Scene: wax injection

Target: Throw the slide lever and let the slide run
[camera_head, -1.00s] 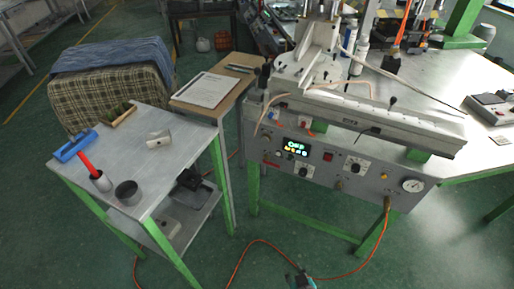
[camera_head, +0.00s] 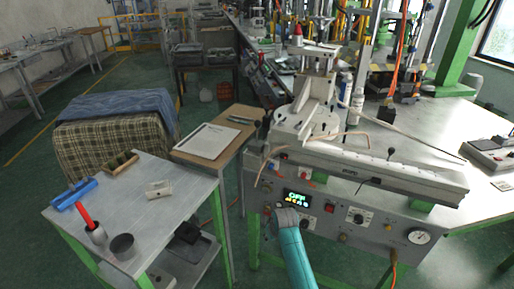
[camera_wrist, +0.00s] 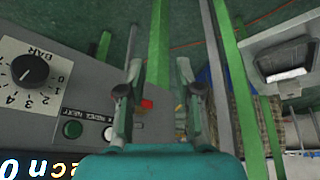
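The grey wax injection machine (camera_head: 325,215) stands at the right with a slide rail (camera_head: 385,172) along its top. A small black-knobbed lever (camera_head: 391,153) stands up on the rail. Dark handles (camera_head: 263,128) stand at the machine's left end by the white clamp body (camera_head: 305,120). I cannot tell for certain which one is the slide lever. My gripper (camera_head: 287,216), on a teal arm, is in front of the panel, below the lit display (camera_head: 297,198). In the wrist view its two fingers (camera_wrist: 159,82) are apart with nothing held, over the panel's edge near a red part (camera_wrist: 147,104).
The panel carries a pressure dial (camera_wrist: 30,70), a green button (camera_wrist: 72,129) and a gauge (camera_head: 419,237). At left, a small metal table (camera_head: 190,190) holds a cup, a blue tool and blocks. A paper (camera_head: 208,141) lies on a wooden desk. A cloth-covered box stands behind.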

